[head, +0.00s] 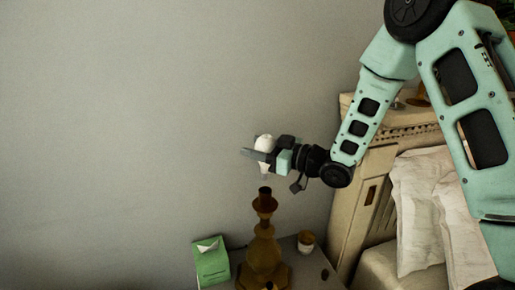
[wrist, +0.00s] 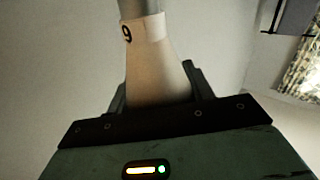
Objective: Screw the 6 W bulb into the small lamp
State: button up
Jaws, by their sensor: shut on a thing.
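My gripper (head: 262,155) is shut on a white bulb (head: 264,142), with the rounded end up and the narrow end down. In the wrist view the bulb (wrist: 155,75) has a pale label with a dark digit that looks like a 9 in the picture; the grey metal base points to the top of that view, so it may be a 6 upside down. The amber-brown lamp (head: 264,246) stands upright on the bedside table. Its open top (head: 265,191) is almost straight below the bulb, with a small gap between them.
A green tissue box (head: 211,262) stands left of the lamp on the bedside table (head: 316,268). A small cup (head: 306,242) stands to its right. The carved headboard (head: 350,205) and white pillows (head: 425,205) are on the right. The wall behind is bare.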

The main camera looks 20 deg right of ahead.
jog(key=shift+f+b, duration=2.35)
jog(key=shift+f, duration=0.3)
jog(key=shift+f+b, duration=0.3)
jog(key=o, duration=1)
jog(key=shift+o, duration=0.2)
jog(key=shift+d, duration=0.1)
jog(key=b+v, duration=0.5)
jog(key=v, duration=1.2)
jog(key=shift+b, duration=0.3)
jog(key=shift+s+d+r, duration=0.1)
jog(key=shift+s, duration=0.05)
